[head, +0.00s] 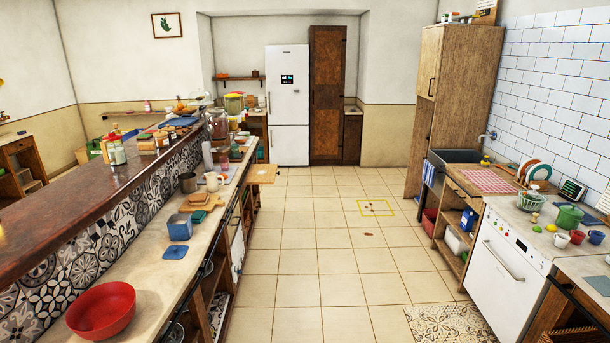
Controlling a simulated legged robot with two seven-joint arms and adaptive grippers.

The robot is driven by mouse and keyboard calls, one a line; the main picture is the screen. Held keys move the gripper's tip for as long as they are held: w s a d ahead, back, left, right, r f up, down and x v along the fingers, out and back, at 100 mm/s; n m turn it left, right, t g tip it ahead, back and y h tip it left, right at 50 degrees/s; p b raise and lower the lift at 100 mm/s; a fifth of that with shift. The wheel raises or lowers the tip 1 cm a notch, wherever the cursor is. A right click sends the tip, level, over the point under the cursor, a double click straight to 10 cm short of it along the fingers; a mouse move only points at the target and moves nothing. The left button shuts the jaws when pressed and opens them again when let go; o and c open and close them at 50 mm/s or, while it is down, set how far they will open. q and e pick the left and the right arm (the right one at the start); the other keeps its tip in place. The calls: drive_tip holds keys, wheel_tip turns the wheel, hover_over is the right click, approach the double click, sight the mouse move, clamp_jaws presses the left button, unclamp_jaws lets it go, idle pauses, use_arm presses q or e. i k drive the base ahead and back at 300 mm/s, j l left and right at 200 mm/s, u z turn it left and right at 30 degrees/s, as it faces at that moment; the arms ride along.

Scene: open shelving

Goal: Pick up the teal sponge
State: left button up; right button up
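I cannot single out the teal sponge with certainty. A small flat teal-green piece (198,216) lies on the left counter beside a wooden board (212,203), and it is too small to tell whether it is a sponge. A blue flat square (174,252) and a blue container (179,228) are nearer on the same counter. Neither of my grippers shows in the head view.
A red bowl (101,309) stands on the near left counter (140,262).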

sight(197, 216)
drive_tip(key=i, duration=0.9)
drive_tip(key=i+l, duration=0.15)
drive_tip(key=i, duration=0.75)
drive_tip(key=i+u, duration=0.7)
drive_tip(key=i+l+u, duration=0.35)
drive_tip(key=j, duration=0.1)
